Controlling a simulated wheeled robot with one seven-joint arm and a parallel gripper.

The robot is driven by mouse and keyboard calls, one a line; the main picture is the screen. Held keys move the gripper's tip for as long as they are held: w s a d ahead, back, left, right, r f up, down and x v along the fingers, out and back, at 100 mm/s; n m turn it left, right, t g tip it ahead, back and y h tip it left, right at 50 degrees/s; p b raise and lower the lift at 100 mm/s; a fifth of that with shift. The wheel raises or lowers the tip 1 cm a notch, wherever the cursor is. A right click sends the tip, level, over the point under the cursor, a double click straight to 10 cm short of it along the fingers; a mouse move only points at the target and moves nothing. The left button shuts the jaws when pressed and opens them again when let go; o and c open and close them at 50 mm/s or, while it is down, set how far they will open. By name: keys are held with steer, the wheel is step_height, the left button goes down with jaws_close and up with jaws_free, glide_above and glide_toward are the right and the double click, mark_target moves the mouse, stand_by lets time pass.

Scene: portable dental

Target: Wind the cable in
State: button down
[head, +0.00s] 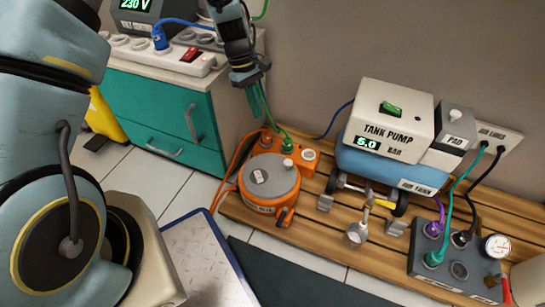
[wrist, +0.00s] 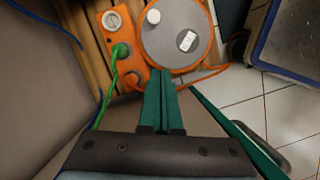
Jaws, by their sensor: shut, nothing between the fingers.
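The cable reel (head: 268,190) is an orange drum with a grey round top, a white knob and a small pale label; it sits on the wooden slats. In the wrist view the reel (wrist: 170,45) lies just beyond my fingertips. The orange cable (head: 233,160) loops along the reel's left side toward the orange socket block (head: 308,156); in the wrist view the cable (wrist: 203,78) curves beside the reel. My gripper (head: 256,112) hangs above and behind the reel, pointing down. Its teal fingers (wrist: 159,72) are shut and empty, apart from the knob.
A green plug (wrist: 121,51) sits in the socket block with a green cord rising beside my gripper. The tank pump (head: 392,125) stands to the right. A teal cabinet (head: 160,118) stands behind left, with a power strip (head: 178,57) on top. A blue-edged tray (head: 205,262) lies in front.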

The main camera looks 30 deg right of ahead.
step_height(320, 180, down, 4)
steer(key=d+b, duration=0.1)
steer(key=d, duration=0.1)
steer(key=b, duration=0.5)
glide_toward(282, 163)
steer(key=shift+g, duration=0.3)
steer(key=f, duration=0.1)
steer(key=w+f, duration=0.1)
steer(key=f, duration=0.2)
steer(key=shift+w+a, duration=0.25)
steer(key=shift+w, duration=0.1)
steer(key=shift+s+d+b, duration=0.15)
steer(key=shift+s+b, duration=0.15)
steer(key=shift+s, duration=0.3)
steer(key=shift+s+d+b, duration=0.15)
steer(key=shift+s+b, duration=0.1)
steer(key=shift+s, duration=0.35)
steer(key=shift+s+d, duration=0.1)
steer(key=shift+s, duration=0.55)
steer(key=shift+s+r+p, duration=0.15)
steer(key=shift+s+p, duration=0.05)
steer(key=shift+p, duration=0.1)
steer(key=shift+s+d+m+p, duration=0.15)
steer(key=shift+s+m+p, duration=0.1)
steer(key=shift+m+p, duration=0.3)
